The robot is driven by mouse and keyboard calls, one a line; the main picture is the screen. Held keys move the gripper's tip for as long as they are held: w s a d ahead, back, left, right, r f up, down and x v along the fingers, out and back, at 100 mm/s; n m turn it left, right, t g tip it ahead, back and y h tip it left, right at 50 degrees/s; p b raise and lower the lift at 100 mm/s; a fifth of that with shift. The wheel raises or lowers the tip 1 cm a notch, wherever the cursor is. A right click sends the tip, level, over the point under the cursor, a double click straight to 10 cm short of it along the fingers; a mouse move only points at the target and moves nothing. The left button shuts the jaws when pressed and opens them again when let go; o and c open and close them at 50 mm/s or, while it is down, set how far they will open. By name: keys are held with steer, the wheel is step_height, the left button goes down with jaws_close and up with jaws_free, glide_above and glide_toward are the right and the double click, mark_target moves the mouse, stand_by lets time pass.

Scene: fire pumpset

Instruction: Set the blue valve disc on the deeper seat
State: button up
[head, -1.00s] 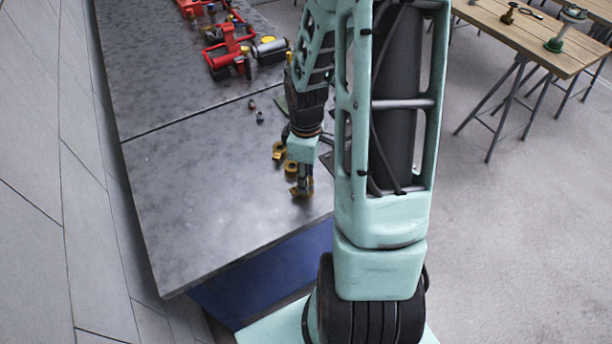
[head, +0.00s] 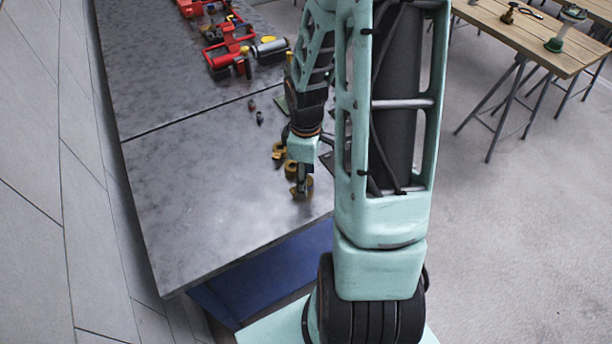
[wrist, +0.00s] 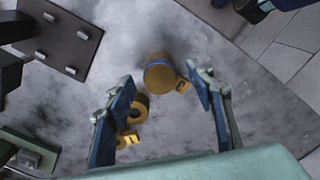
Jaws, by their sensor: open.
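A round brass piece with a blue band along its edge, seemingly the blue valve disc (wrist: 160,76), stands on the bench with a small brass tab at its right in the wrist view. My gripper (wrist: 160,80) is open, its two blue-grey fingers on either side of the disc in that view, with no clear contact. In the head view my gripper (head: 301,190) is low over the near part of the bench, partly hiding a brass piece. Two ring-shaped brass pieces, possibly the seats, lie beside it: one (wrist: 139,105) and another (wrist: 124,139). I cannot tell which is deeper.
The grey bench top (head: 190,215) is clear to the left. A dark plate with pegs (wrist: 60,42) lies at the wrist view's upper left. Red pump parts (head: 230,48) stand further back, with two small dark pieces nearer. A wooden table (head: 530,35) is at right.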

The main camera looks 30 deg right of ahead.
steer(key=shift+r, duration=0.1)
step_height(320, 180, up, 12)
stand_by(0.5)
stand_by(0.4)
